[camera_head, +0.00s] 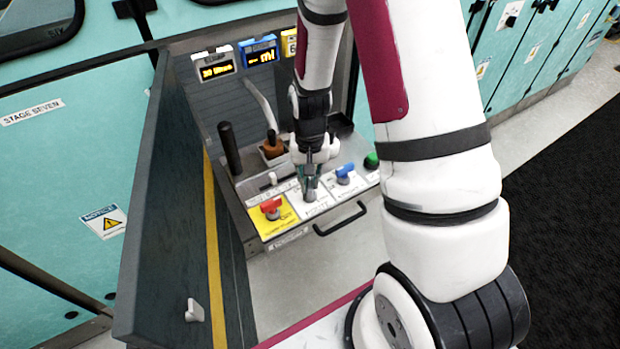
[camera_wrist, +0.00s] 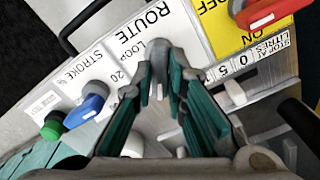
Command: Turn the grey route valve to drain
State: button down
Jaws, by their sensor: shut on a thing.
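The grey route valve (camera_head: 309,196) sits on a white plate (camera_head: 325,203) on the panel inside the open cabinet. In the wrist view the plate (camera_wrist: 150,33) reads ROUTE and LOOP. A grey part of the valve (camera_wrist: 158,75) shows between my teal fingertips, and most of it is hidden by them. My gripper (camera_head: 309,180) points down at the plate and is shut on the valve; it also shows in the wrist view (camera_wrist: 157,84). A drain mark is not visible, and I cannot tell exactly which way the valve points.
A red valve (camera_head: 271,206) on a yellow plate is left of the route valve. A blue valve (camera_head: 345,171) and a green knob (camera_head: 371,160) are to its right. A black lever (camera_head: 229,148) and a brown knob (camera_head: 272,147) stand behind. The open door (camera_head: 165,230) bounds the left side.

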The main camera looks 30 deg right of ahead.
aim_at(310, 183)
jog(key=n+p, duration=0.1)
jog(key=n, duration=0.5)
jog(key=shift+n, duration=0.3)
dwell(0.4)
jog(key=c, duration=1.6)
grip_release()
jog(key=shift+r, duration=0.1)
notch_tip(310, 183, up, 12)
